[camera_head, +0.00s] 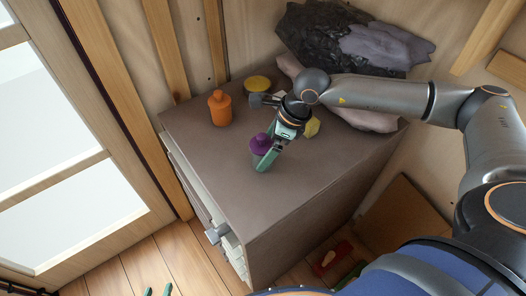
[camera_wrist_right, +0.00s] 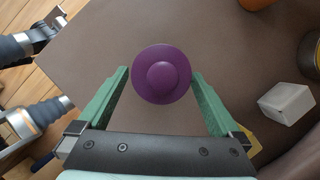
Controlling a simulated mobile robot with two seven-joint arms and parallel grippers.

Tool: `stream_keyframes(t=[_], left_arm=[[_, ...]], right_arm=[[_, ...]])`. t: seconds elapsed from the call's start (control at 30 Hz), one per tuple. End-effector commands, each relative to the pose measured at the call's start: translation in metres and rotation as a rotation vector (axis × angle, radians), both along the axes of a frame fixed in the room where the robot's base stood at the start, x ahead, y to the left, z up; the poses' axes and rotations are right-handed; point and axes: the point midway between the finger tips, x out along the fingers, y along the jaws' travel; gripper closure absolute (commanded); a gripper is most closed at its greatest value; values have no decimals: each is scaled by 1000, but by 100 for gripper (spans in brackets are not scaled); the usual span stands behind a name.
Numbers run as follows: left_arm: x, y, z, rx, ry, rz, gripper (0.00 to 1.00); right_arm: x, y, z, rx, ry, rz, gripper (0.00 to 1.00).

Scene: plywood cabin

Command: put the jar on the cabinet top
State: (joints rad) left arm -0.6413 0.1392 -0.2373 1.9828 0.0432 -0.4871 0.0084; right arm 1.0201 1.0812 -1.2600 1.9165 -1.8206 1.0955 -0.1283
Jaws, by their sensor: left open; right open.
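A jar with a round purple lid (camera_head: 260,141) stands upright on the brown cabinet top (camera_head: 210,160). My right gripper (camera_head: 267,151) reaches down over it from the right, and its green fingers hide part of it. In the right wrist view the purple lid (camera_wrist_right: 161,75) lies between the two open fingertips (camera_wrist_right: 161,78), one on each side. The jar's body below the lid is mostly hidden. My left gripper (camera_head: 158,291) shows only as two separated green fingertips at the bottom edge, open and well away from the cabinet.
An orange bottle (camera_head: 220,109) and a yellow-topped round item (camera_head: 257,83) stand farther back on the cabinet. A white block (camera_wrist_right: 287,102) is near my right gripper. A yellow object (camera_head: 312,127) sits behind it. Dark and mauve rocks (camera_head: 345,42) are at the back. The front-left cabinet top is clear.

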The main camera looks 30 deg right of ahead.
Motion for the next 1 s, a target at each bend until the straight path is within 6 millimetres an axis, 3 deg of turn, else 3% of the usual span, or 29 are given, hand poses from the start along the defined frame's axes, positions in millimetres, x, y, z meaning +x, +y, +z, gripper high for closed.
stream_keyframes(t=[0.2,0.43,1.0], left_arm=[[0,3,2,4,0,6,50],[0,6,1,8,1,12,50],[-2,6,0,8,6,10,50]], right_arm=[[-11,-16,47,-1,-4,-2,0],[-19,-26,79,0,-2,-1,0],[-22,-27,87,6,0,2,0]])
